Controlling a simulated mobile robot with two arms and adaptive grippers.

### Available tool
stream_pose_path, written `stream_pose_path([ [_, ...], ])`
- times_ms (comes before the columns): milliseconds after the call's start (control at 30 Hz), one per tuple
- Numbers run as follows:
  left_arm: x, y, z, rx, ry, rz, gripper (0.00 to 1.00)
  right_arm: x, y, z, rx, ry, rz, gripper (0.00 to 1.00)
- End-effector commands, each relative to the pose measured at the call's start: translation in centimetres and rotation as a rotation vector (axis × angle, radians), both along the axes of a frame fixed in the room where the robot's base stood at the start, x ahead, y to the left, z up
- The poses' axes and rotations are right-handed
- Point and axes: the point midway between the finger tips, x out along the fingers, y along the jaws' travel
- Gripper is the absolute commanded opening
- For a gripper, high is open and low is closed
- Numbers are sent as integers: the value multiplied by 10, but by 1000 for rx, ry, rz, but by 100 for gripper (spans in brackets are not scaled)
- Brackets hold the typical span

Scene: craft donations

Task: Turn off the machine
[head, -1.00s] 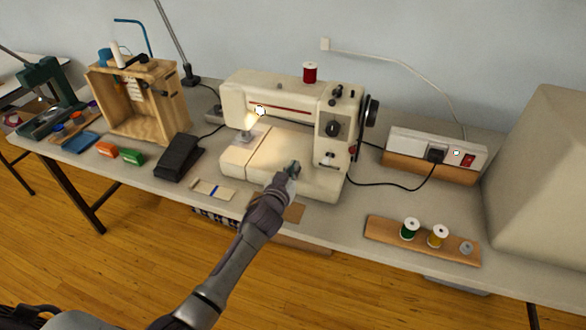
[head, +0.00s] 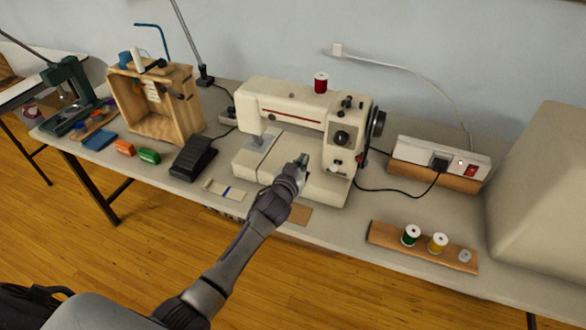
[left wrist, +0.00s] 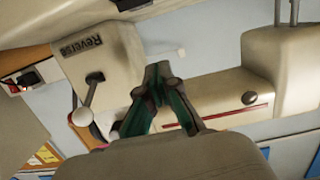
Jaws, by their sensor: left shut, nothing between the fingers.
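The cream sewing machine (head: 290,105) stands on the table with a red thread spool on top. Its needle-area lamp shows no glow. A small red button (head: 360,159) is on the lower right of its body. My left gripper (head: 302,160) is shut and empty, in front of the machine's right column. In the left wrist view the green fingers (left wrist: 157,72) meet at their tips, near the machine's body (left wrist: 205,95). The "Reverse" label (left wrist: 82,47) and a lever (left wrist: 90,90) are to their left. Whether the fingers touch the machine is unclear. My right gripper is out of view.
A power strip (head: 415,149) with a red switch (head: 470,170) and a plugged-in black cord sits at the back right. A thread board (head: 390,236) lies in front of it. A black foot pedal (head: 193,158) and wooden cabinet (head: 180,105) stand left. A covered bulk fills the right.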

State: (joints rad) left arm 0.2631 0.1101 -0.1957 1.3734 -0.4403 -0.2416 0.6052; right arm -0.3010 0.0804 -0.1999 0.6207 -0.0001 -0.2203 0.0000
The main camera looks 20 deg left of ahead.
Motion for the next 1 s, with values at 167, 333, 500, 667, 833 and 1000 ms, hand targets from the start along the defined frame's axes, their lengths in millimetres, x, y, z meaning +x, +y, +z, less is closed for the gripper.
stream_pose_path([
  [167,-38,1,6,2,6,-2,0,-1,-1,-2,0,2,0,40],
  [333,-66,2,16,1,7,-2,0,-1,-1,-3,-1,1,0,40],
  [500,-83,2,23,2,7,-1,0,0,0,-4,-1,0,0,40],
  [667,-88,2,26,1,7,-1,0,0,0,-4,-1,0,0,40],
  [833,-88,2,26,1,7,-1,0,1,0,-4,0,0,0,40],
  [1000,-88,2,26,2,7,-1,0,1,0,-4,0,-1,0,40],
])
